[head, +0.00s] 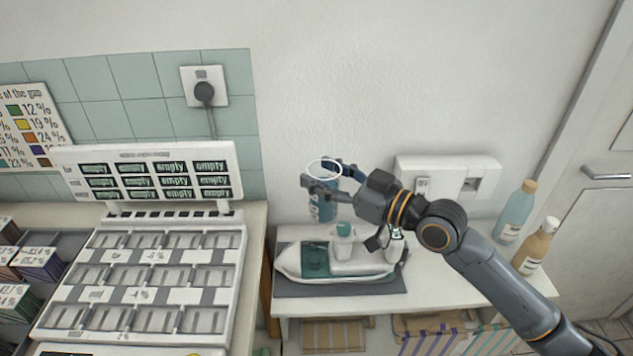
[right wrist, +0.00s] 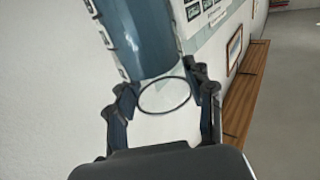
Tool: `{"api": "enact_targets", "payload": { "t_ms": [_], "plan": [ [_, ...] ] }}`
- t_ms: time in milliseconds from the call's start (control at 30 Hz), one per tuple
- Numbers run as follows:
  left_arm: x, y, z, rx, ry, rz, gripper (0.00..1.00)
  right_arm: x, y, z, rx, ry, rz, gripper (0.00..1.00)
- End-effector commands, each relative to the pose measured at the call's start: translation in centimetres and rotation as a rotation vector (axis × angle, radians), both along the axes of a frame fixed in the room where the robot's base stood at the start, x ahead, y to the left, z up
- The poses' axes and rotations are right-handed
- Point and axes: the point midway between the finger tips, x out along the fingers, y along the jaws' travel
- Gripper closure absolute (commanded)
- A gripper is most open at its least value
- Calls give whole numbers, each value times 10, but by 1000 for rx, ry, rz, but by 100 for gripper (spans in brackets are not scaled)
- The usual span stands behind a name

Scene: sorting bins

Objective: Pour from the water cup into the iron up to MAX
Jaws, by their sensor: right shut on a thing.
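The water cup (head: 322,208) is clear, with a pale rim and blue water below it; it looks about upright. My right gripper (head: 317,174) is shut on it near the rim. In the right wrist view, my fingers (right wrist: 163,92) are on both sides of the rim, and the cup (right wrist: 142,38) shows blue water and scale marks. The white and teal iron (head: 358,268) lies below and in front of the cup. Its teal window shows at the left and a teal cap on top. I cannot read a MAX mark. My left gripper is out of view.
The iron lies on a dark mat (head: 300,290) on a white table. A blue bottle (head: 514,212) and a tan bottle (head: 535,248) stand at the right. A compartment tray (head: 135,290) with a label panel (head: 145,170) is at the left. A wall stands close behind.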

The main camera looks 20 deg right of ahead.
Motion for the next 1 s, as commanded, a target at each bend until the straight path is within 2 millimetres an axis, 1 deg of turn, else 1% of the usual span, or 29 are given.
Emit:
{"api": "enact_targets", "payload": {
  "t_ms": [33,133,300,367,467,667,700,767,867,1000],
  "plan": [
    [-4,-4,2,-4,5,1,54,0,-1,3,0,1,3,89],
    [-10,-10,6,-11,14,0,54,0,-2,4,-2,15,5,89],
    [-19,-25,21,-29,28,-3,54,-1,-1,-1,-13,69,5,89],
    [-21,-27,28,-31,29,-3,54,-1,-1,-3,-19,94,5,89],
    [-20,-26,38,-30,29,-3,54,-1,-1,-9,-29,137,4,89],
    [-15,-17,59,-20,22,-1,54,-2,-2,-21,-51,225,3,89],
    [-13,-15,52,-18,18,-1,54,-2,-2,-25,-51,220,3,89],
    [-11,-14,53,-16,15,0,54,-2,-2,-26,-52,224,3,89],
    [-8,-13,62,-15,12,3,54,-2,-2,-30,-60,256,4,89],
    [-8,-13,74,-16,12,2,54,-3,-2,-42,-77,317,3,89]
  ]
}}
